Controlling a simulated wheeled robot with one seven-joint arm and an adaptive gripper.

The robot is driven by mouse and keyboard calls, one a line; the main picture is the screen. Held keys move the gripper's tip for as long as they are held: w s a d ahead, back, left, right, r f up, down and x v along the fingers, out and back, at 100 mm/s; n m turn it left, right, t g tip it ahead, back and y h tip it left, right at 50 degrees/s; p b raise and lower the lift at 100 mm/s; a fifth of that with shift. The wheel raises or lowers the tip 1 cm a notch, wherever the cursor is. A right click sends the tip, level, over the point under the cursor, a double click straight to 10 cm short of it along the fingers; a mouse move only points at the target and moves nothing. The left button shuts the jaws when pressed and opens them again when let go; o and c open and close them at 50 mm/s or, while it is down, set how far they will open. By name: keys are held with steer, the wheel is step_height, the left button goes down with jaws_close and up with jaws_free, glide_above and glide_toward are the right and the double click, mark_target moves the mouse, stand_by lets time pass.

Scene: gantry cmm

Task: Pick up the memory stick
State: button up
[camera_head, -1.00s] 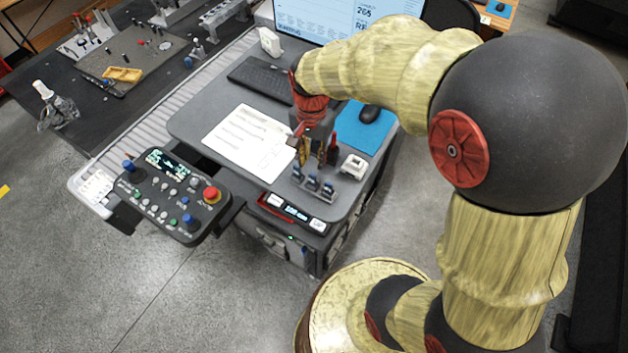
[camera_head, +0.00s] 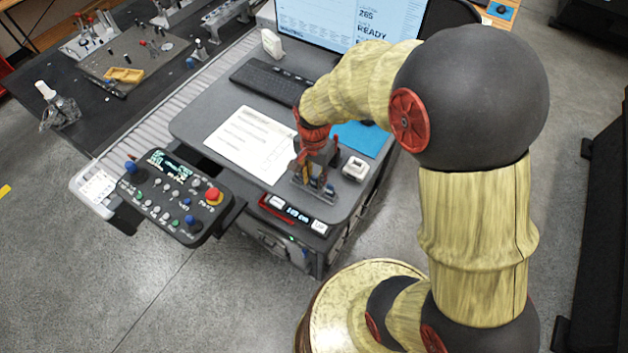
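My gripper (camera_head: 309,168), at the end of my arm, points down over the front right of the grey desk.
A small white block (camera_head: 355,167) stands close right of the rack. A white paper sheet (camera_head: 252,143) lies to the left, a blue mat (camera_head: 360,138) behind. A keyboard (camera_head: 272,79) and monitor (camera_head: 330,25) are farther back. A control panel (camera_head: 172,197) juts out front left.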

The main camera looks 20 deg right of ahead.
mark_target(314, 176)
steer(key=c, duration=0.4)
steer(key=shift+c, duration=0.6)
steer(key=shift+r, duration=0.1)
steer(key=shift+r, duration=0.4)
step_height(314, 176, up, 2)
steer(key=shift+r, duration=0.1)
steer(key=s+a+r, duration=0.3)
steer(key=s+r, duration=0.2)
steer(key=s, duration=0.1)
steer(key=s+a+r+b, duration=0.1)
steer(key=s+a+r, duration=0.1)
steer(key=s+r, duration=0.3)
steer(key=shift+s+a, duration=0.4)
steer(key=shift+s, duration=0.55)
